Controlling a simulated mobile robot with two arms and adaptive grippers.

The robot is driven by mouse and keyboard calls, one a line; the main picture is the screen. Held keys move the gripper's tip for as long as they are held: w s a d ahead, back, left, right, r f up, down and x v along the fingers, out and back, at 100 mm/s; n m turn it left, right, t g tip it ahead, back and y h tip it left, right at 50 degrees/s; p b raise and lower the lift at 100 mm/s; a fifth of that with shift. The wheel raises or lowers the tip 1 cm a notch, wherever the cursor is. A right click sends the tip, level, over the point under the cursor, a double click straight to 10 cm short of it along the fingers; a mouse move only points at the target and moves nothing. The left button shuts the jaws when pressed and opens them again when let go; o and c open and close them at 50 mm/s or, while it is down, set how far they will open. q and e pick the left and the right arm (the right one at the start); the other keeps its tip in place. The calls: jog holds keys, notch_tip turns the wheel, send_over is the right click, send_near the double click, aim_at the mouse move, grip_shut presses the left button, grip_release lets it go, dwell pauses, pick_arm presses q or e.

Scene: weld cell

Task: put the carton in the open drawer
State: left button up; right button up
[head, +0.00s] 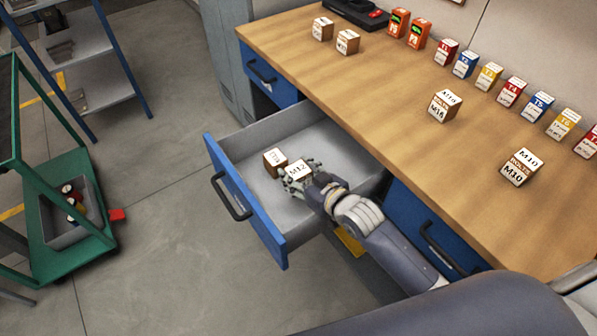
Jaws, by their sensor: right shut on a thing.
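My right gripper (299,179) reaches from the lower right over the open drawer (246,148) and is shut on a small carton (298,168) with a white top marked M12. The fingers hide part of the carton's sides. The held carton is inside the drawer's outline; I cannot tell whether it touches the floor. Another brown carton (275,160) with a white label stands in the drawer just left of it. The drawer has a blue front and a grey inside, much of it bare. My left gripper is not in view.
The wooden bench top (390,105) above the drawer bears bolt cartons (445,104), a row of coloured boxes (489,76) and orange boxes (418,33). A closed blue drawer (430,232) is at right.

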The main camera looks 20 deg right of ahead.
jog(key=shift+f, duration=0.15)
jog(key=o, duration=1.4)
jog(key=shift+s+f, duration=0.15)
jog(key=shift+f, duration=0.15)
jog(key=shift+w+r+v, duration=0.1)
jog(key=shift+r+v, duration=0.15)
jog(key=shift+v, duration=1.85)
jog(key=shift+w+r+v, duration=0.1)
jog(key=shift+r+v, duration=0.2)
jog(key=shift+v, duration=1.75)
jog(key=shift+w+r+v, duration=0.15)
jog(key=shift+r+v, duration=0.1)
jog(key=shift+v, duration=1.85)
